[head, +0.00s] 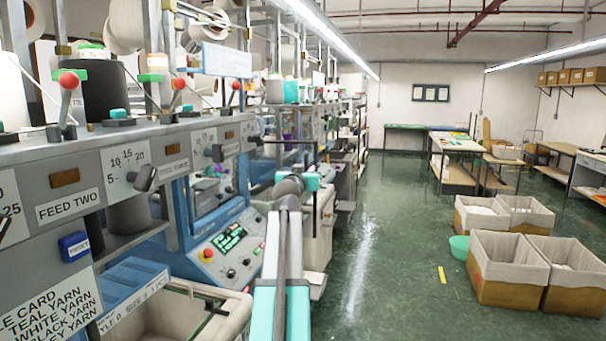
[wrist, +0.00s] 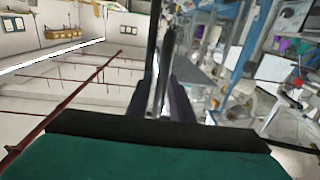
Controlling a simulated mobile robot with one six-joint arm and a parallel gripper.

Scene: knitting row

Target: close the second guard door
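Blue-framed guard panels stand along the knitting machines at the left in the head view. The nearest blue-framed guard door (head: 216,178) is on the machine above the slanted control panel. Another blue guard part (head: 262,168) shows just beyond it, partly behind my arm; I cannot tell whether it is the second guard door or how far it stands open. My arm reaches forward from the bottom centre, and its teal wrist end is near the second machine. My gripper (wrist: 160,75) shows in the wrist view as dark, narrow fingers close together; nothing is clearly held between them.
The control panel (head: 228,247) with a red button and a cream bin (head: 175,315) are close at left. The green aisle floor (head: 385,235) is open at centre right.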

